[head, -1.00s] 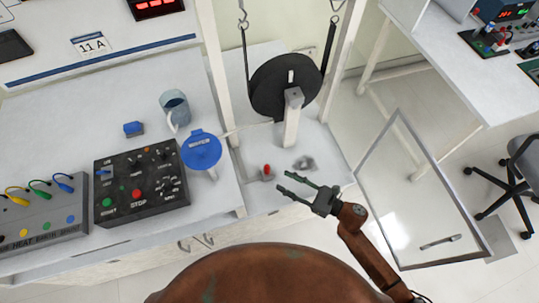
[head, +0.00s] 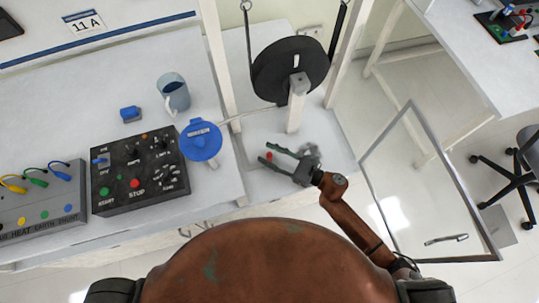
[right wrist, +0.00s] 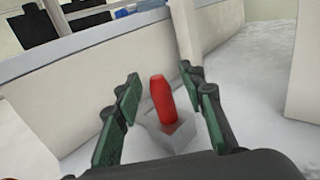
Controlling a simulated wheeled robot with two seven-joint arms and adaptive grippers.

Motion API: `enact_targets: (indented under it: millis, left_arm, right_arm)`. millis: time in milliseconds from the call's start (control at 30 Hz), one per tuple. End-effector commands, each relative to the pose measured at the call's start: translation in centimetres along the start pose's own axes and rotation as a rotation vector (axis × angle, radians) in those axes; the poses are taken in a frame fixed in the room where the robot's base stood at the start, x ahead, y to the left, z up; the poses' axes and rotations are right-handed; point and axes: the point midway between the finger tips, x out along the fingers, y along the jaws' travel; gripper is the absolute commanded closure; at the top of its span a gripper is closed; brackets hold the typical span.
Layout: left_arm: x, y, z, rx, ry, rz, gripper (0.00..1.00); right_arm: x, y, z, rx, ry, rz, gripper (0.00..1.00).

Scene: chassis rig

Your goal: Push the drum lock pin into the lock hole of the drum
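The lock pin's red handle (head: 269,156) sits low on the rig's white base; in the right wrist view the red handle (right wrist: 161,98) rises from a small pale block (right wrist: 175,133). My right gripper (head: 267,154) is open, its green fingertips on either side of the red handle. The wrist view shows the two fingers (right wrist: 167,88) apart, with the handle between them and gaps visible. The black drum (head: 290,70) hangs above and behind on the rig, with a pale post (head: 296,105) in front of it. The lock hole cannot be made out. My left gripper is out of view.
A white frame upright (head: 219,75) stands left of the drum. A framed clear door (head: 420,190) stands open at the right.

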Motion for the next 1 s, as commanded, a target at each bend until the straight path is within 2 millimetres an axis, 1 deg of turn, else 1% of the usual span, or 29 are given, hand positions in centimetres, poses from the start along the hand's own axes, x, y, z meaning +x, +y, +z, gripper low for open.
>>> enact_targets:
  millis: [200, 733, 1000]
  left_arm:
    - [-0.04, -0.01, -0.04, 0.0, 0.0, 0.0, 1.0]
    - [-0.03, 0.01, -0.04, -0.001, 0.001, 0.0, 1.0]
    - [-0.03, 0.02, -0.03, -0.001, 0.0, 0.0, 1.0]
  right_arm:
    - [0.18, 0.06, -0.06, 0.002, 0.001, 0.001, 0.63]
    - [0.19, 0.07, -0.03, 0.002, 0.001, 0.002, 0.99]
    - [0.18, 0.07, 0.0, 0.002, 0.0, 0.002, 1.0]
